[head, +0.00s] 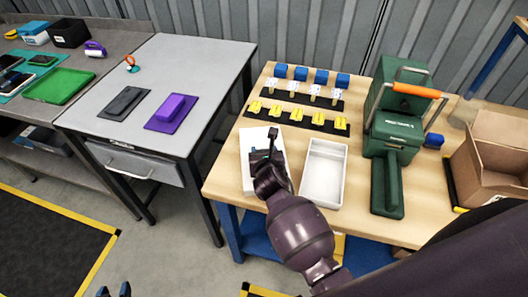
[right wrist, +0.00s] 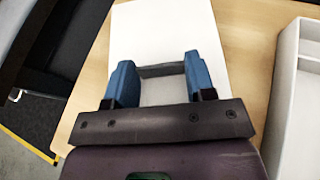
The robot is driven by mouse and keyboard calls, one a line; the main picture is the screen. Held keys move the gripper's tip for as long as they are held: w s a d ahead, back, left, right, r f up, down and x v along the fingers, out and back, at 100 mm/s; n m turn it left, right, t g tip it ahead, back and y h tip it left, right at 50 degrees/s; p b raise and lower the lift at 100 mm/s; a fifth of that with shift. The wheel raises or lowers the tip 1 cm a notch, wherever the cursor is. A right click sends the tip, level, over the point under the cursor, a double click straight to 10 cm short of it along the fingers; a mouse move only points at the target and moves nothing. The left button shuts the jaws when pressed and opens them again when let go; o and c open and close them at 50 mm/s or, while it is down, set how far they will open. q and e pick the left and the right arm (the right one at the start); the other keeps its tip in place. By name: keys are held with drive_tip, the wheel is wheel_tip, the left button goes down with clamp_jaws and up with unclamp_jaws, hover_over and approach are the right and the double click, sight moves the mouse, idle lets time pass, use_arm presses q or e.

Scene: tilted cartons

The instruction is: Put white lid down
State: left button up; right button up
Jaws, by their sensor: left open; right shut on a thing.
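The white lid (head: 252,137) is a flat white rectangle over the left front of the wooden table, beside the open white box (head: 326,172). In the right wrist view the lid (right wrist: 165,28) fills the middle and has a grey bar handle (right wrist: 160,71). My right gripper (head: 268,150) is shut on this handle, with its blue fingers (right wrist: 160,78) at either end. I cannot tell whether the lid touches the table or hangs just above it. My left gripper (head: 115,291) is open and empty at the bottom left, low over the floor.
The wooden table (head: 225,170) also holds black strips with yellow pieces (head: 295,115), blue blocks (head: 300,74), a green press with an orange handle (head: 392,125) and a cardboard box (head: 490,155). A grey table (head: 195,65) stands left, across a gap.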

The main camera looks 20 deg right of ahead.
drive_tip(key=o, duration=0.9)
drive_tip(key=shift+s+r, duration=0.15)
drive_tip(key=shift+r, duration=0.05)
drive_tip(key=p+v, duration=0.1)
drive_tip(key=v, duration=1)
drive_tip(key=shift+s+a+r+p, duration=0.1)
drive_tip(key=shift+s+p, duration=0.15)
drive_tip(key=shift+p, duration=0.15)
